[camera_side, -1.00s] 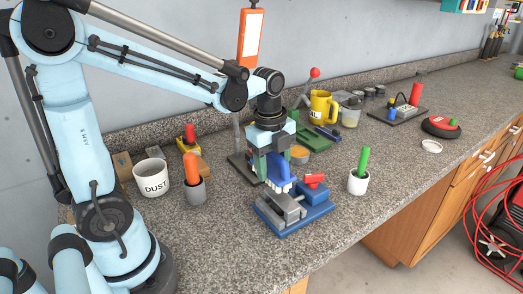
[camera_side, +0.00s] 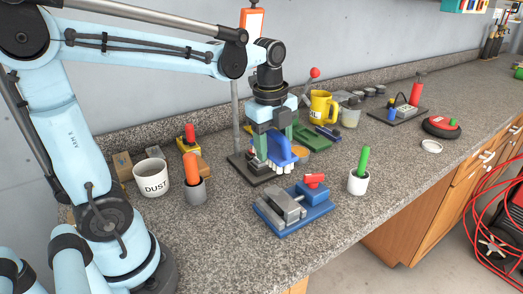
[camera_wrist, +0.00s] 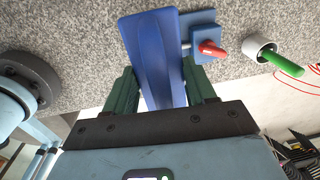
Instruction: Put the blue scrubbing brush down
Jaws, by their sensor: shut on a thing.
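My gripper (camera_side: 272,147) is shut on the blue scrubbing brush (camera_side: 284,153), with a green finger on each side of it. In the side view the brush's pale bristles point down, just behind the blue vise (camera_side: 290,210). In the wrist view the brush's smooth blue back (camera_wrist: 157,50) runs between the fingers and covers part of the vise (camera_wrist: 206,20). The fingers hide part of the brush in the side view. I cannot tell whether the bristles touch anything.
A white cup with a green handle (camera_side: 358,183) stands right of the vise. A grey cup with an orange handle (camera_side: 195,192) and the white DUST mug (camera_side: 152,180) stand left. A dark-based stand (camera_side: 240,170) is close behind. The front-left worktop (camera_side: 215,245) is clear.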

